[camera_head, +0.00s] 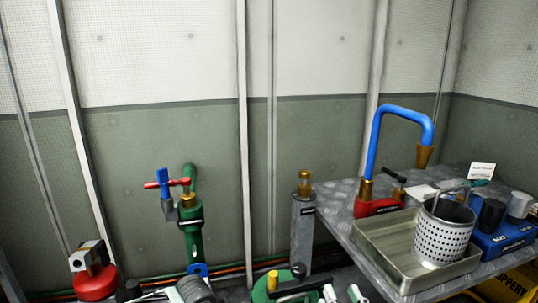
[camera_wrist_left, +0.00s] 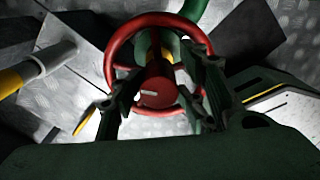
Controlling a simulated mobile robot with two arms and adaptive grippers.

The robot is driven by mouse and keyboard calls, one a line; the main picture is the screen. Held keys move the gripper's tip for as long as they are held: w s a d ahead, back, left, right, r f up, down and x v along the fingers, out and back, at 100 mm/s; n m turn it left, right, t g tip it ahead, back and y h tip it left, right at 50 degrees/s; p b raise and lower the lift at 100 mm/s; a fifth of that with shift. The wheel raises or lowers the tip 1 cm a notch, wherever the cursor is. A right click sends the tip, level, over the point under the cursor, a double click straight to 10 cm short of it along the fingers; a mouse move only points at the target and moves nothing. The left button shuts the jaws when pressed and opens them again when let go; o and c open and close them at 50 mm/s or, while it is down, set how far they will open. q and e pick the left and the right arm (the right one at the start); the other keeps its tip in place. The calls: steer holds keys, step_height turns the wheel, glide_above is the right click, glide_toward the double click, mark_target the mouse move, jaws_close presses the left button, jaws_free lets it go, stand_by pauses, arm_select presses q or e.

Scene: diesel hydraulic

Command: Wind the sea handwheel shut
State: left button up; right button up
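In the left wrist view a red handwheel (camera_wrist_left: 112,58) with a round red hub is near the centre, in front of green pipework. The hub has a short pale mark on its face. My left gripper (camera_wrist_left: 163,75) has its two dark fingers spread apart, one on each side of the hub and overlapping the wheel. Contact between the fingers and the wheel or hub cannot be made out. I cannot clearly identify this handwheel or my left gripper in the head view. My right gripper is not in view.
A green pipe (camera_head: 193,238) with red and blue handles stands by the wall. A grey post with a brass top (camera_head: 303,205) stands right of it. The metal bench (camera_head: 345,222) holds a tray (camera_head: 385,262), a perforated basket (camera_head: 443,232) and a blue spout (camera_head: 373,140).

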arm_select(q)
steer(key=n, duration=0.5)
steer(key=shift+s+f, duration=0.3)
steer(key=n, duration=0.4)
steer(key=shift+n, duration=0.4)
steer(key=n, duration=0.4)
steer(key=shift+n, duration=0.3)
steer(key=shift+w+r+n, duration=0.1)
steer(key=shift+w+n, duration=0.05)
steer(key=shift+n, duration=1.25)
steer(key=shift+r, duration=0.1)
jaws_close()
